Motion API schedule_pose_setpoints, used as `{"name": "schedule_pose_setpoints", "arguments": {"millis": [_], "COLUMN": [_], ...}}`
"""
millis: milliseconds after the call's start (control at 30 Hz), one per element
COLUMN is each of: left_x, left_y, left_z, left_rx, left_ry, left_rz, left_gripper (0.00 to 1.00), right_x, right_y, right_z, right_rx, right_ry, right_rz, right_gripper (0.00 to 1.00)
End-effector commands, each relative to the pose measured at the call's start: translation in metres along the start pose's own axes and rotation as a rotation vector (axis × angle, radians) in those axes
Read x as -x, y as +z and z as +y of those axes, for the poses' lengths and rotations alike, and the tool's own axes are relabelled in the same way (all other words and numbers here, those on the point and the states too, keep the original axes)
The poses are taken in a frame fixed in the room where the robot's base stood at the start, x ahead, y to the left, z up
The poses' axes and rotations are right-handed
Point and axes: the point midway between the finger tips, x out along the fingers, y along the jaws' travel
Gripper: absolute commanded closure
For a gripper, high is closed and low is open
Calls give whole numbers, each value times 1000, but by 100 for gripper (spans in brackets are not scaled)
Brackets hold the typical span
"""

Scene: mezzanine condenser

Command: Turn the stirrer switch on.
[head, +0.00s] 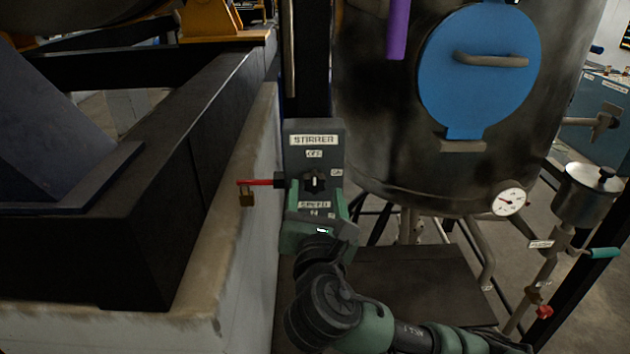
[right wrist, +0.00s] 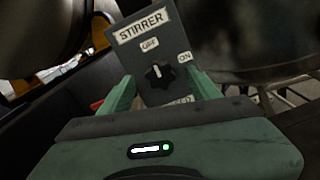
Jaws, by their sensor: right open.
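The stirrer switch box (head: 313,140) is a dark grey panel labelled STIRRER on a post, left of the tank. Its black rotary knob (head: 315,182) has a white mark that points up, toward the OFF label; ON is at the right. The knob also shows in the right wrist view (right wrist: 159,74). My right gripper (head: 316,207) is in front of the box's lower part, partly covering the SPEED label. In the right wrist view its two green fingers (right wrist: 160,92) are apart, one on each side of the panel below the knob. My left gripper is not in view.
A dark tank with a blue hatch (head: 478,70) and a dial gauge (head: 509,202) stands at the right. A concrete ledge (head: 230,220) runs along the left.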

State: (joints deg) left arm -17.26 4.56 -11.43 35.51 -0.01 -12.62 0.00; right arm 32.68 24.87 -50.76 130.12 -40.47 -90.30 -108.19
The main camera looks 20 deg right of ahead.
Motion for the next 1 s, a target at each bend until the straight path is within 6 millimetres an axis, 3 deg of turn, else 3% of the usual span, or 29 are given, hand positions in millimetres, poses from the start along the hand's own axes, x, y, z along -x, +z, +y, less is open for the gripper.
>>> {"name": "schedule_pose_setpoints", "arguments": {"millis": [100,300,633,867,1000], "left_x": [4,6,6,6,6], "left_y": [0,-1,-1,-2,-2], "left_z": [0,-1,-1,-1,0], "left_rx": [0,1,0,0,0], "left_ry": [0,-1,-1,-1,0], "left_rz": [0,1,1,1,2], "left_gripper": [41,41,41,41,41], "right_x": [-20,-41,-45,-45,-45], "right_y": [1,0,-1,-1,-1], "right_z": [-1,0,0,0,0], "right_rx": [1,-1,-3,-4,-8], "right_ry": [-3,-1,1,1,1], "right_rz": [1,2,3,3,3], "right_gripper": [38,38,38,100,100]}}
